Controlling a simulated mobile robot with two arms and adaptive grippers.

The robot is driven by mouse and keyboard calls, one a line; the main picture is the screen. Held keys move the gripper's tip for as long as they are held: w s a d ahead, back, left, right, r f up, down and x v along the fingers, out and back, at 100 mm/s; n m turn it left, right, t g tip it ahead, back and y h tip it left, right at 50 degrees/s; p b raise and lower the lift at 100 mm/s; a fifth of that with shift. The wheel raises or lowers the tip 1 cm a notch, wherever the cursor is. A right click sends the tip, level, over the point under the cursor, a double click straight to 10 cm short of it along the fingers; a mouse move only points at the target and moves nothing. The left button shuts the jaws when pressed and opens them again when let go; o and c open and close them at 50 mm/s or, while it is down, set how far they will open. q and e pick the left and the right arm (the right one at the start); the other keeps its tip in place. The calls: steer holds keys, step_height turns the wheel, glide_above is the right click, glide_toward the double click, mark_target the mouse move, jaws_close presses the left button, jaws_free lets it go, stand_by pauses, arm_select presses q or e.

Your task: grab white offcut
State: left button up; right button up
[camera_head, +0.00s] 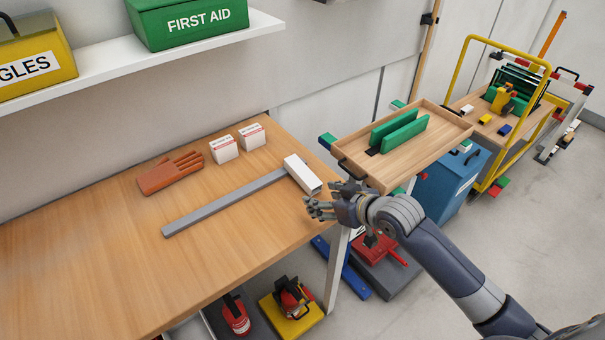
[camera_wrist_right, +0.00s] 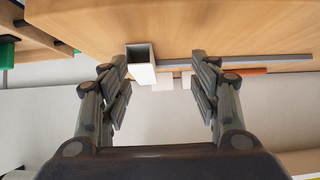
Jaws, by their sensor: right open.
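The white offcut (camera_head: 303,174) is a short, hollow, box-shaped piece lying on the wooden workbench (camera_head: 90,245) near its right edge. It touches or lies very close to the end of a long grey bar (camera_head: 220,203); I cannot tell which. In the right wrist view the offcut (camera_wrist_right: 141,68) shows its open end, between the fingers and nearer the left one. My right gripper (camera_head: 318,205) is open and empty, just in front of the offcut at the bench edge. It also shows in the wrist view (camera_wrist_right: 160,78). My left gripper is not in view.
Orange gloves (camera_head: 171,173) and two small white boxes (camera_head: 224,148) (camera_head: 252,136) sit at the back of the bench. A wooden tray (camera_head: 440,137) with green pieces stands right of the bench, close to my right arm. The bench's front left is clear.

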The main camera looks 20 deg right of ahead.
glide_toward(304, 172)
steer(key=w+f, duration=0.1)
steer(key=w+a+f, duration=0.1)
steer(key=shift+w+a+t+p, duration=0.1)
steer(key=shift+w+t+p, duration=0.2)
steer(key=shift+w+t, duration=0.1)
steer(key=shift+p+x, duration=0.6)
steer(key=shift+x, duration=1.5)
steer(key=shift+w+a+f, duration=0.15)
steer(key=shift+w+f, duration=0.3)
steer(key=shift+f, duration=0.15)
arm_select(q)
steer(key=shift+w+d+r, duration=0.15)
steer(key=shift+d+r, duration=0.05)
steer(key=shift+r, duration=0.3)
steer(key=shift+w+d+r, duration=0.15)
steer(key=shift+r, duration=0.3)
arm_select(e)
steer(key=c, duration=1.1)
